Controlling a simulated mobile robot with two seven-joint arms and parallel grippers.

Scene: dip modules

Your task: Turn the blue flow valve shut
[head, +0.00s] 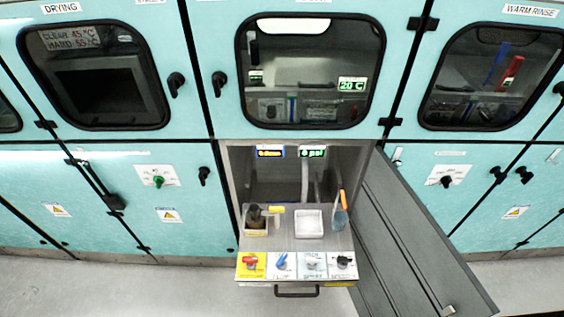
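The blue valve handle (282,259) sits on a white label in the row of valves along the front of a pulled-out drawer shelf (342,243). The handle looks tilted; the label text is too small to read. A red valve (249,262) is to its left, and a grey-white valve (312,263) and a black valve (344,261) are to its right. Neither of my grippers shows in the head view.
A dark cabinet door (410,240) stands open to the right of the shelf. On the shelf are a white tray (309,223), a dark item in a holder (256,217) and an orange-handled tool (342,200). Displays (313,152) glow behind. The floor (140,290) at left is clear.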

